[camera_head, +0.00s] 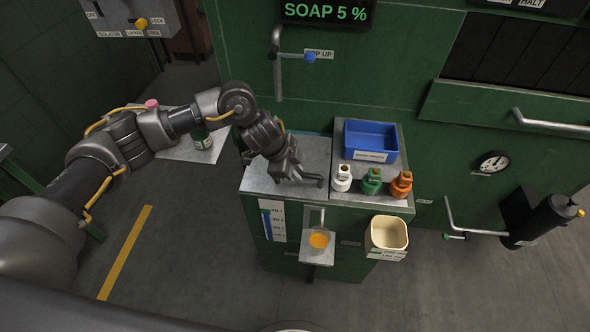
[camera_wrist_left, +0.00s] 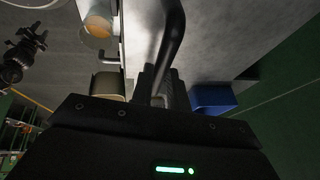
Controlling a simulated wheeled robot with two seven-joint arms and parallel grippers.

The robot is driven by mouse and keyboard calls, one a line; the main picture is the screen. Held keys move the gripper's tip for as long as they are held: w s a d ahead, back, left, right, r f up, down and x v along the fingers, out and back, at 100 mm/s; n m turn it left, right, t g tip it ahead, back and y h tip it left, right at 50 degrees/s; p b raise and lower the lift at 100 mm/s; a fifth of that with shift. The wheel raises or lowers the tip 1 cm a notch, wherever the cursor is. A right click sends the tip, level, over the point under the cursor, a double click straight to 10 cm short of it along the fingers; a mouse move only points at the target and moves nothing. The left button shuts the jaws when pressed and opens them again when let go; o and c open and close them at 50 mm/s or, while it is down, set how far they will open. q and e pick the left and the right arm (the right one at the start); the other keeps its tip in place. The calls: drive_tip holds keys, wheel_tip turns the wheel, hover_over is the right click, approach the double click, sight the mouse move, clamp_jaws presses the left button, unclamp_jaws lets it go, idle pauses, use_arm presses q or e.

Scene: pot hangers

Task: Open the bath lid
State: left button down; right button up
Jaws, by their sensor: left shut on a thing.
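The bath lid (camera_head: 262,181) is a flat grey metal plate on the left part of the green cabinet's top. It looks flat, resting on the cabinet. A dark bar handle (camera_head: 312,180) stands at its right side, and shows as a curved bar in the left wrist view (camera_wrist_left: 171,45). My left gripper (camera_head: 292,172) is low over the lid and shut on this handle. Its fingers hide part of the bar in the left wrist view (camera_wrist_left: 158,88). My right gripper is not seen in the head view.
A cup of orange liquid (camera_head: 319,239) and a cream bin (camera_head: 388,234) sit at the cabinet's front. A wall pipe (camera_head: 277,75) rises behind.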

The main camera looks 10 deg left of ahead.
use_arm(q)
drive_tip(key=shift+r, duration=0.15)
drive_tip(key=w+r+p, duration=0.6)
drive_tip(key=w+r, duration=0.1)
drive_tip(key=r, duration=0.4)
drive_tip(key=shift+w, duration=0.3)
drive_tip(key=shift+a, duration=0.1)
